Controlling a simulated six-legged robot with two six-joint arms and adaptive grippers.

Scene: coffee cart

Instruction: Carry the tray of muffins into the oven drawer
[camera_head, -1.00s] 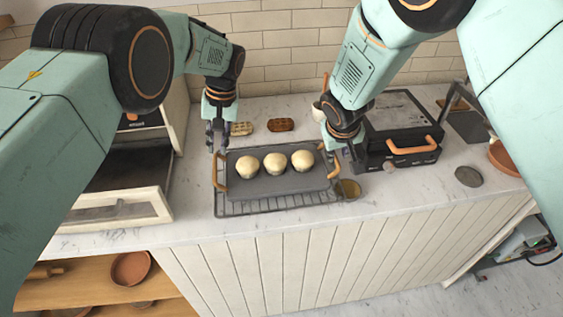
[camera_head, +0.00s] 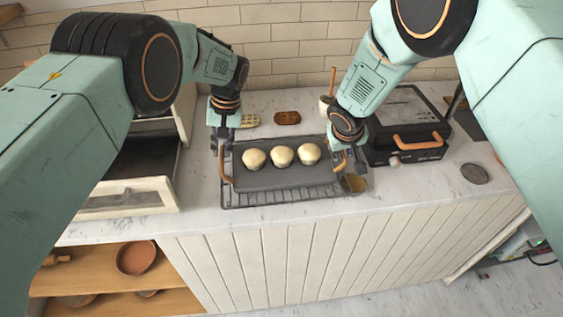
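The dark grey tray (camera_head: 270,180) with three pale muffins (camera_head: 282,157) sits on or just over a wire rack (camera_head: 290,197) on the counter. It has an orange handle at each end. My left gripper (camera_head: 221,146) points down by the tray's left handle (camera_head: 225,167); its fingers are too small to read. My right gripper (camera_head: 342,162) is at the tray's right handle (camera_head: 341,160), partly hiding it. I cannot tell whether either holds its handle. The oven (camera_head: 140,165) stands at the left with its front open and a pale drawer front (camera_head: 128,197) low down.
A black press grill (camera_head: 408,140) with an orange handle stands right of the tray. Two waffle-like pieces, one pale (camera_head: 248,121) and one brown (camera_head: 287,118), lie behind it. A small amber dish (camera_head: 354,183) sits at its right front corner. The front counter edge is clear.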

